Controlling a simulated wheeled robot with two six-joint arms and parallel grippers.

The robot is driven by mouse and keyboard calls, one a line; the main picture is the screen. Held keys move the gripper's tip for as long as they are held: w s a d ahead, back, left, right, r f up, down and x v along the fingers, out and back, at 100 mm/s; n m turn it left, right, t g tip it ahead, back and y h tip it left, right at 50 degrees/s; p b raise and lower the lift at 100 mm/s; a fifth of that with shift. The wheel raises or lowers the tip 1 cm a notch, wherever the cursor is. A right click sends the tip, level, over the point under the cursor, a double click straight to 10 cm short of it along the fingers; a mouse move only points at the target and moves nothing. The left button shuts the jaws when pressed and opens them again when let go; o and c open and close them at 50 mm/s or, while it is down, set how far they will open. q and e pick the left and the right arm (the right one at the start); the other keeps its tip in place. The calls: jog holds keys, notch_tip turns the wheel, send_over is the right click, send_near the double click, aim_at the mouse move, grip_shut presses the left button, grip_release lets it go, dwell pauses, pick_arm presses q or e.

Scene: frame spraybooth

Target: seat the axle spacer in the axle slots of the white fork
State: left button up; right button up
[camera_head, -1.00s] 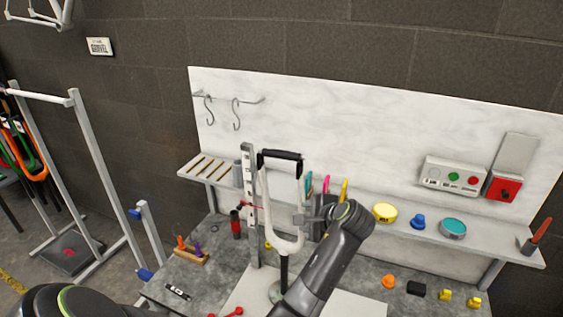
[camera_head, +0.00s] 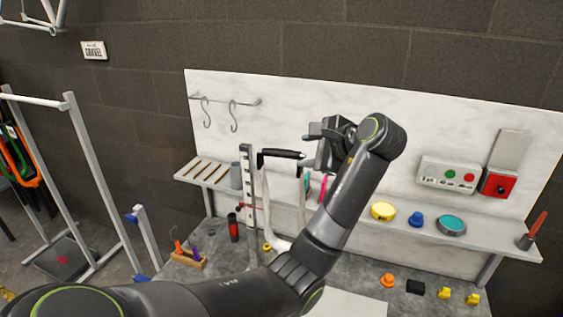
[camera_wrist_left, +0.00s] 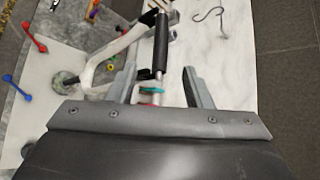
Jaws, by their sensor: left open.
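The white fork (camera_head: 269,205) stands upright with its two legs up, partly hidden by my left arm. The axle spacer (camera_head: 281,154), a black bar, lies across the top of the legs. I cannot tell whether its ends are down in the slots. My left gripper (camera_head: 312,145) is above the shelf, just right of the spacer's right end, apart from it in the head view. In the left wrist view the open fingers (camera_wrist_left: 160,83) stand either side of the spacer's line, with the spacer (camera_wrist_left: 161,45) beyond them and no clear contact. My right gripper is out of view.
A slotted upright (camera_head: 246,185) stands left of the fork. A shelf (camera_head: 345,207) behind carries a yellow tin (camera_head: 382,210), a blue knob (camera_head: 416,219) and a teal tin (camera_head: 451,225). Hooks (camera_head: 233,115) hang on the white back panel. Small orange, black and yellow parts lie at the bench's right.

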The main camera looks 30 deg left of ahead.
aim_at(287, 152)
pick_arm(q)
jog(key=p+x, duration=0.1)
jog(key=x, duration=0.2)
jog(key=shift+a, duration=0.3)
jog(key=p+x, duration=0.3)
jog(key=x, duration=0.1)
jog(key=shift+w+a+f, duration=0.1)
jog(key=shift+a, duration=0.15)
jog(key=shift+w+a+f, duration=0.15)
jog(key=shift+a+f, duration=0.25)
jog(key=shift+d, duration=0.1)
jog(key=c, duration=0.9)
grip_shut()
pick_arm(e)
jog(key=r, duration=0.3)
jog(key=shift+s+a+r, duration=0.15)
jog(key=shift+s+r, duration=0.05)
pick_arm(q)
jog(key=shift+r, duration=0.15)
